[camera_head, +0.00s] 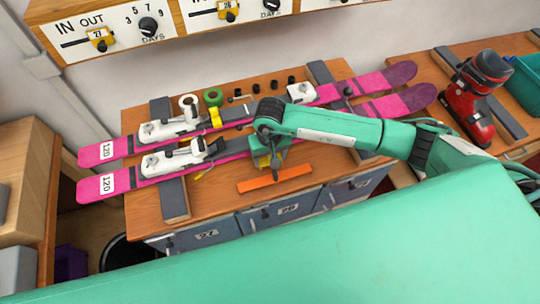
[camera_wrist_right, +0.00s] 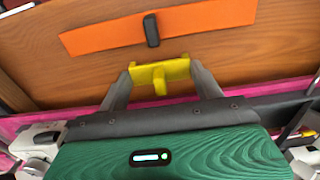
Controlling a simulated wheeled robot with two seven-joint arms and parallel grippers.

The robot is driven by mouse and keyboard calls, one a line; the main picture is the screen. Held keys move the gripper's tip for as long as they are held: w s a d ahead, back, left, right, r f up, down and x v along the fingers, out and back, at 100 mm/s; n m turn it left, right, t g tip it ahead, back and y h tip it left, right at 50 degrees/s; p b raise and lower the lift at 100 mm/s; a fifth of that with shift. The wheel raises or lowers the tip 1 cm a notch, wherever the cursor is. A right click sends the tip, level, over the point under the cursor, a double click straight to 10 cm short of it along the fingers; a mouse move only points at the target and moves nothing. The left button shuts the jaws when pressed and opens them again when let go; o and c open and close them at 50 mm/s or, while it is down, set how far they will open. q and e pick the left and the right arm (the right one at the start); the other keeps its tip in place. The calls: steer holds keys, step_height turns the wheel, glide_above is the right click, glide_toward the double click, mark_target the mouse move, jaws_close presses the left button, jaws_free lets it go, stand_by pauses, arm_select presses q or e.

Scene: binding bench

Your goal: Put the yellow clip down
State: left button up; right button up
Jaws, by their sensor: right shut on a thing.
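The yellow clip (camera_wrist_right: 160,72) sits between the two fingertips of my right gripper (camera_wrist_right: 160,78) in the right wrist view, and the fingers are shut on it. In the head view my right gripper (camera_head: 267,163) is over the bench, between the near pink ski and the orange strip, with the clip (camera_head: 262,161) partly hidden under it. In the right wrist view bare wood shows around the clip; I cannot tell how high it is above the bench. My left gripper is not in view.
Two pink skis (camera_head: 97,155) with white bindings lie across the bench (camera_head: 225,200). An orange strip (camera_head: 275,180) with a dark piece on it lies close by. Another yellow piece (camera_head: 215,117) is between the skis. A red boot (camera_head: 468,110) stands at right.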

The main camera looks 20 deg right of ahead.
steer(key=shift+f, duration=0.8)
steer(key=shift+f, duration=0.2)
steer(key=o, duration=1)
steer(key=shift+r, duration=0.15)
